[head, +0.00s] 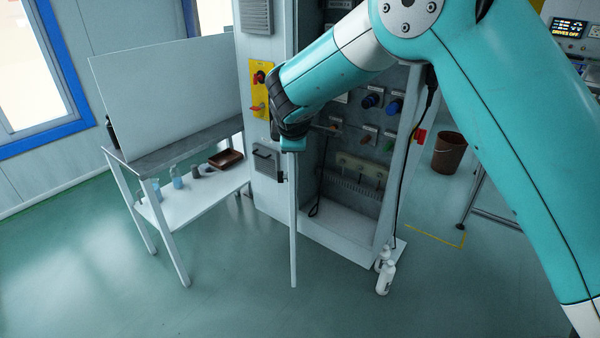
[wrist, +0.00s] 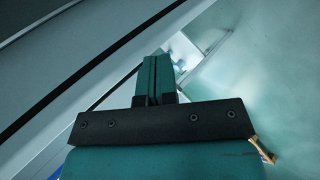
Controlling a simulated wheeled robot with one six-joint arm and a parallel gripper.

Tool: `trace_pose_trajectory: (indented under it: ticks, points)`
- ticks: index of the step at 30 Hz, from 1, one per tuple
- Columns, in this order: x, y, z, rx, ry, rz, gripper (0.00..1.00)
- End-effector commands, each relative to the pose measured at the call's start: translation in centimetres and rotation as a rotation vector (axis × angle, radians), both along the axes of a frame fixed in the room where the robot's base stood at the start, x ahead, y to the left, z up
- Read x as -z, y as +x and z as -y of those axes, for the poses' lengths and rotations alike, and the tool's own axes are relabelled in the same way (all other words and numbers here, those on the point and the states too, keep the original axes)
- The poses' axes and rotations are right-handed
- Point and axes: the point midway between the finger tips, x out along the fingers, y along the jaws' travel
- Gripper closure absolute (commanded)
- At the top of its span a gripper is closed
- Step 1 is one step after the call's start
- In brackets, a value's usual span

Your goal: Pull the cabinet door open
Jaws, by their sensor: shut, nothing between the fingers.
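The cabinet (head: 340,225) stands in the middle of the head view, with its inside of knobs and switches exposed. Its door (head: 293,225) stands open, seen nearly edge-on as a thin pale upright slab reaching toward me. My gripper (head: 293,146) is at the door's free edge, partly covering its upper part. In the wrist view the two teal fingers (wrist: 154,80) are shut together with nothing between them. A pale panel with a dark strip (wrist: 90,85), probably the door, runs diagonally beside and behind them. I cannot tell whether the fingers touch it.
A table (head: 170,152) with a large upright panel stands left of the cabinet, with small bottles and a brown tray on its lower shelf. A brown bucket (head: 448,152) is further right. The front floor is clear.

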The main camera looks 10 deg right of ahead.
Motion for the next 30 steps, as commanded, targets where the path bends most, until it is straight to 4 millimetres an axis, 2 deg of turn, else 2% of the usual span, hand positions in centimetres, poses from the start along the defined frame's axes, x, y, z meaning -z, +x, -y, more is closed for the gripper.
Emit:
trace_pose_trajectory:
  ticks: [1,6,9,13,17,22,30]
  points:
    - [0.3,-0.4,1.8,0.095,0.142,-0.037,1.00]
    - [3.3,-0.9,5.8,0.485,0.663,-0.176,1.00]
    - [4.7,-0.6,8.0,0.708,0.920,-0.247,1.00]
    - [5.5,-0.5,10.0,0.921,1.153,-0.321,1.00]
    - [5.8,-0.6,10.8,1.024,1.263,-0.365,1.00]
    - [6.7,0.0,10.3,1.045,1.286,-0.377,1.00]
    - [10.9,2.4,8.1,1.043,1.283,-0.378,1.00]
